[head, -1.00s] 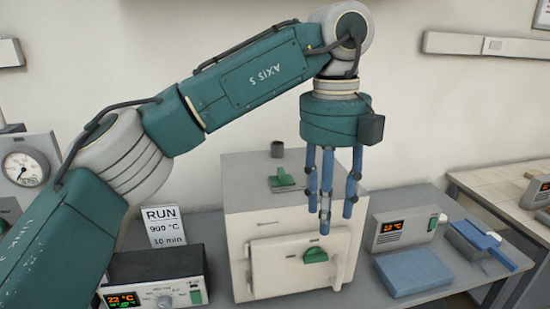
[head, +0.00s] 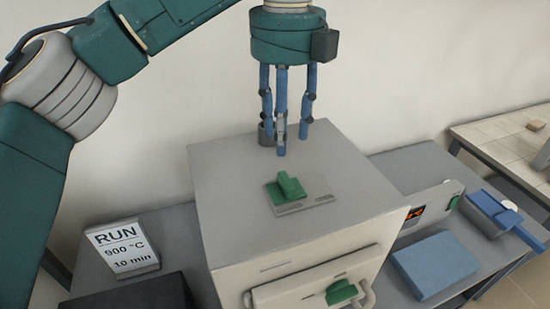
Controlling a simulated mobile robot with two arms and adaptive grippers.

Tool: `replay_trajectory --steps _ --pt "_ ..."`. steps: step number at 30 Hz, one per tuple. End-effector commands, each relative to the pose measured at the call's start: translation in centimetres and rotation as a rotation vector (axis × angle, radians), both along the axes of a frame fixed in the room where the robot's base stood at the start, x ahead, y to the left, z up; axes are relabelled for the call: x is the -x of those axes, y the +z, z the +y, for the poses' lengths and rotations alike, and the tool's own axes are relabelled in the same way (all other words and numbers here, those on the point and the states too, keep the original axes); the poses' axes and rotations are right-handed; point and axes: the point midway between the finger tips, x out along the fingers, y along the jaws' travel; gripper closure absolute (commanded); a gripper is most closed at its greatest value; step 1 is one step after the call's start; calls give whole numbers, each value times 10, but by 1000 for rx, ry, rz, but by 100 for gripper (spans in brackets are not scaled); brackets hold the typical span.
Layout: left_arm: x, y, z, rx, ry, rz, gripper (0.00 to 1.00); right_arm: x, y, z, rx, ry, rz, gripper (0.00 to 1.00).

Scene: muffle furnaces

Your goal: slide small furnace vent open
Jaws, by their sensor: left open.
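The small furnace (head: 230,220) is a pale box on the grey bench, with a closed front door with a green handle (head: 341,292). On its top is the vent slide, a green knob (head: 290,187) on a flat grey plate (head: 318,190). A short dark flue stub (head: 265,134) stands toward the back of the top. My left gripper (head: 280,145) points down with its blue fingers apart and empty. In the picture it shows behind and above the green knob, in front of part of the flue stub. It is apart from the knob. My right gripper is not in view.
A RUN 900 °C 10 min sign (head: 122,247) stands left of the furnace, behind a dark controller box (head: 130,294). To the right are a controller with a red display (head: 425,212), a blue block (head: 436,265) and a blue tray (head: 495,214). Furnace top is otherwise clear.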

Motion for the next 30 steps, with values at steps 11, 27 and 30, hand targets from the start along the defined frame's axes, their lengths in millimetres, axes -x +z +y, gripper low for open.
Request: replay_trajectory --steps 11,27,30 --pt "0 -63 2 -3 1 4 58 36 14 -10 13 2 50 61" --pt "0 -105 1 0 3 -1 58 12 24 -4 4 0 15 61" --pt "0 -105 1 0 3 -1 58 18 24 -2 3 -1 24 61"
